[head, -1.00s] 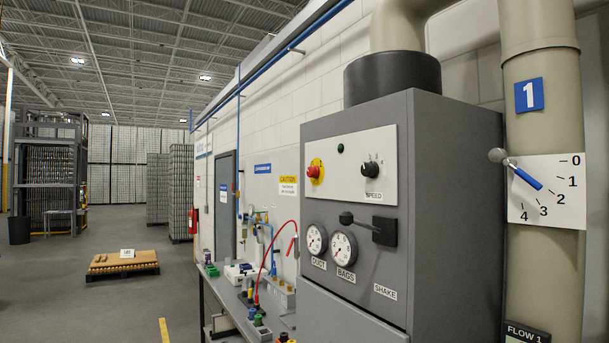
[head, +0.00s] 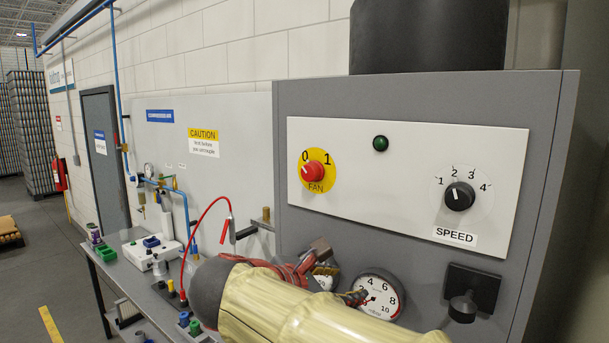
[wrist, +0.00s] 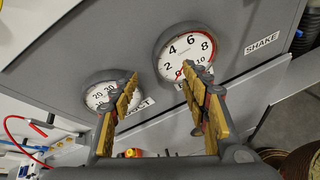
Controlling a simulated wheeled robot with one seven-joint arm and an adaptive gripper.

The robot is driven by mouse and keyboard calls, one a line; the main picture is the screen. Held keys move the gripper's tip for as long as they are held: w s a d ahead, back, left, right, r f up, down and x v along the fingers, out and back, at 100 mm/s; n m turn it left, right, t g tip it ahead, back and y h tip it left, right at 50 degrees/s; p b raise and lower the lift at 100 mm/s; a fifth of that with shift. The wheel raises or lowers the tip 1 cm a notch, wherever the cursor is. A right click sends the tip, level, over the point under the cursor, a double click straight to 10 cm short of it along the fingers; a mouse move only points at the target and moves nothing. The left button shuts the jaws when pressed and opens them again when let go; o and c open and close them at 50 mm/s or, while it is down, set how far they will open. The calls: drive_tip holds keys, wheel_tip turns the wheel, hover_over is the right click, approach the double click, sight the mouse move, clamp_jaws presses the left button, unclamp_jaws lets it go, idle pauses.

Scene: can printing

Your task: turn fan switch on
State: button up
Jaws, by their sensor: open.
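The fan switch (head: 313,172) is a red knob on a yellow disc marked 0, 1 and FAN, on the white control panel (head: 345,135). Its white pointer line tilts up and left, toward the 0. My gripper (head: 340,272) is below the switch in the head view, apart from it, in front of the gauges. In the wrist view my gripper (wrist: 160,80) shows two spread fingers with nothing between them. The fan switch is not in the wrist view.
A black speed knob (head: 460,196) and dark green lamp (head: 380,143) share the panel. Below are a round gauge (head: 380,296), partly covered by my gripper, and a black shake handle (head: 463,306). A bench (head: 110,275) with small parts and a red hose (head: 205,213) stands left.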

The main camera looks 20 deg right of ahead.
drive_tip(key=w+a+r+n+t+h+p, duration=0.2)
drive_tip(key=w+a+r+n+p, duration=0.25)
drive_tip(key=r, duration=0.75)
drive_tip(key=n+t+h, duration=0.1)
drive_tip(key=t+h, duration=0.1)
approach(307, 173)
drive_tip(key=x, duration=0.2)
drive_tip(key=p+x, duration=0.2)
drive_tip(key=x, duration=0.5)
drive_tip(key=shift+d, duration=0.1)
drive_tip(key=shift+c, duration=0.4)
drive_tip(key=c, duration=1.1)
